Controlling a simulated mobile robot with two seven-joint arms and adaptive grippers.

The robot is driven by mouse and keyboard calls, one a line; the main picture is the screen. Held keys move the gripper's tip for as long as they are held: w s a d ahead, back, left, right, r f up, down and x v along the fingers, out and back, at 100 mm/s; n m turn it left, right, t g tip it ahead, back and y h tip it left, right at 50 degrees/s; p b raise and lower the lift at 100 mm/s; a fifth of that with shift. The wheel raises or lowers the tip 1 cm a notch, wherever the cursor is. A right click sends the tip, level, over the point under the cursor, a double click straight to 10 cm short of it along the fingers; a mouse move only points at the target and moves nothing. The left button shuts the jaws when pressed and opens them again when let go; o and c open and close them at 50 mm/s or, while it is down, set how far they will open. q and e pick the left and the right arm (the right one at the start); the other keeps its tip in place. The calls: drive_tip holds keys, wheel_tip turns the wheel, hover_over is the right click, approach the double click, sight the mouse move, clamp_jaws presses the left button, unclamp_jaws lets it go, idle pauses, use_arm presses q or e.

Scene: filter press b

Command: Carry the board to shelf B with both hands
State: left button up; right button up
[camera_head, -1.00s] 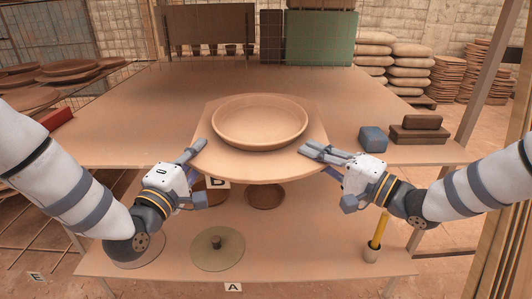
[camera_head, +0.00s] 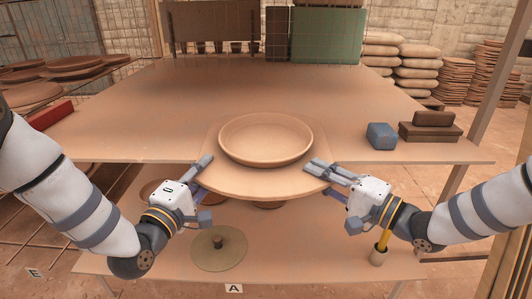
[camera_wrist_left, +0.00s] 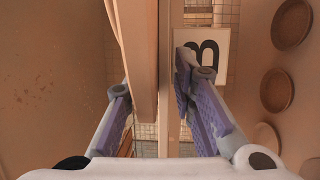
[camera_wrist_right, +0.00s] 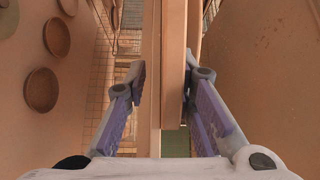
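The round-fronted board (camera_head: 262,186) carries a wide shallow clay dish (camera_head: 265,140). The board lies level over the front of shelf B (camera_head: 220,85), the upper top, with its curved front overhanging the edge. My left gripper (camera_head: 203,172) is at the board's left edge and my right gripper (camera_head: 322,174) at its right edge. In both wrist views the board's edge lies between spread fingers, close to the upper finger, with a gap to the lower one. The B label (camera_wrist_left: 208,52) shows in the left wrist view; the board hides it from the head.
Lower shelf A, with its label (camera_head: 234,288), holds a round disc with a knob (camera_head: 218,248) and a cup with a yellow handle (camera_head: 379,255). A blue block (camera_head: 381,136) and brown blocks (camera_head: 430,132) stand right on shelf B. Its middle and back are clear.

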use_arm(q)
drive_tip(key=shift+w+r, duration=0.1)
use_arm(e)
drive_tip(key=shift+w+r, duration=0.1)
drive_tip(key=shift+d, duration=0.15)
use_arm(q)
drive_tip(key=v, duration=1.2)
use_arm(e)
drive_tip(key=v, duration=1.1)
drive_tip(key=shift+s+d, duration=0.25)
drive_tip(key=shift+s, duration=0.05)
